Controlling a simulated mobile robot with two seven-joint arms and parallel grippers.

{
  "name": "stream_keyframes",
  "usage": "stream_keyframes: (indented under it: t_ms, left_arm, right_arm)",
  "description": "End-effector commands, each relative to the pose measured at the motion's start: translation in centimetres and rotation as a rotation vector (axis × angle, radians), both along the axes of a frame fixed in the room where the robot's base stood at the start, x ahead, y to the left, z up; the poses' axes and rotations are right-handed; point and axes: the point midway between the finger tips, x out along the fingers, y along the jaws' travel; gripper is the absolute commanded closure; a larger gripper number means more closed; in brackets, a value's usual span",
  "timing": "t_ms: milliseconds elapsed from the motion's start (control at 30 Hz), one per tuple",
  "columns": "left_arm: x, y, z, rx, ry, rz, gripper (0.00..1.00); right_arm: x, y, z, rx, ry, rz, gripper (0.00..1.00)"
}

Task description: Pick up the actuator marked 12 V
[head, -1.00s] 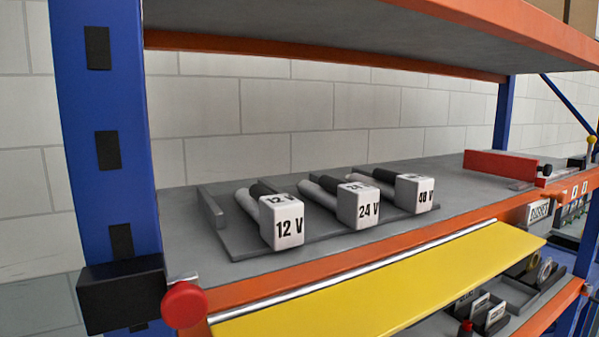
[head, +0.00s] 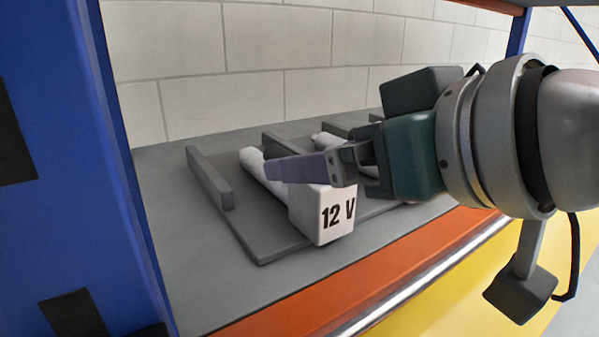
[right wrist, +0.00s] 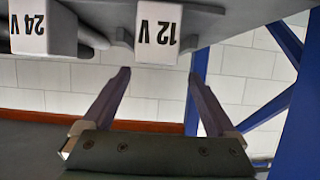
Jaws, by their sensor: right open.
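The 12 V actuator (head: 322,215) has a white block end with black lettering and a pale cylinder behind it. It lies on a grey rack plate (head: 262,245) on the shelf. My right gripper (head: 285,169) comes in from the right in the head view, its visible finger in front of the upper part of the actuator. In the right wrist view the marked block (right wrist: 158,30) appears upside down, just beyond and between the two spread fingertips. The gap between the fingers is empty. My left gripper is not in view.
The 24 V actuator (right wrist: 30,28) is beside the 12 V one; my right arm mostly hides it in the head view. A low grey divider (head: 210,178) stands left of the 12 V actuator. A blue post (head: 70,180) is at the left; an orange shelf edge (head: 330,300) runs along the front.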

Motion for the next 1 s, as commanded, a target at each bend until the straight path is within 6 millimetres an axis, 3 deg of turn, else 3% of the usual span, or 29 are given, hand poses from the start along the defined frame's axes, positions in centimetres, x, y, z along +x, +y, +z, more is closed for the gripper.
stream_keyframes:
  t_ms: [367, 600, 1000]
  left_arm:
    - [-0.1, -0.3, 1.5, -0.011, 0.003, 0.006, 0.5]
    - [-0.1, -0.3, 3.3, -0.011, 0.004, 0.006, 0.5]
    - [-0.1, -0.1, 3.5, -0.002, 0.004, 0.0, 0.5]
  right_arm:
    - [2.2, 1.3, -1.1, -0.001, 0.002, 0.0, 0.07]
    - [4.3, 2.1, -2.8, 0.0, 0.004, -0.001, 0.07]
    - [5.7, 3.0, -3.8, 0.001, -0.001, 0.0, 0.07]
